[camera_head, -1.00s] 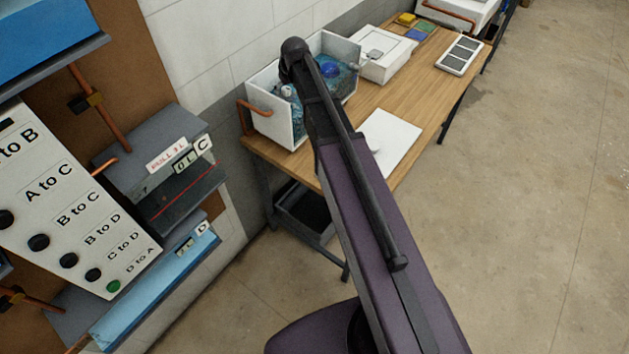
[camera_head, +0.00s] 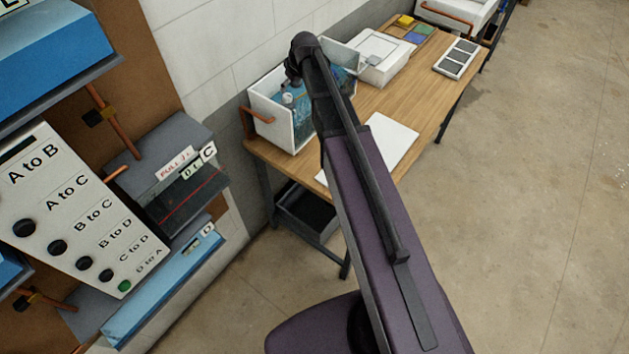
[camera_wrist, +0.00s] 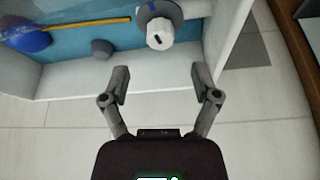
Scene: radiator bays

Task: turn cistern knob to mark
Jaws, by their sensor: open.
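The cistern (camera_head: 302,133) is an open white box with blue water inside, on a wooden bench. Its white knob (camera_wrist: 160,38), with a dark line on its face, shows at the top of the wrist view. The knob sits before a round grey plate (camera_wrist: 152,10) bearing a blue mark. My gripper (camera_wrist: 160,80) is open and empty; its fingers point toward the knob, one to each side and short of it in the picture. A blue float (camera_wrist: 26,38) and a yellow rod (camera_wrist: 88,24) lie left of the knob. In the head view my arm covers part of the cistern.
The cistern's white front wall (camera_wrist: 85,78) lies near the fingers. A copper pipe (camera_head: 257,114) leaves its left side. A white sheet (camera_head: 390,147) and white box (camera_head: 384,66) are on the bench (camera_head: 412,98). A labelled panel (camera_head: 70,205) stands at left; the right floor is clear.

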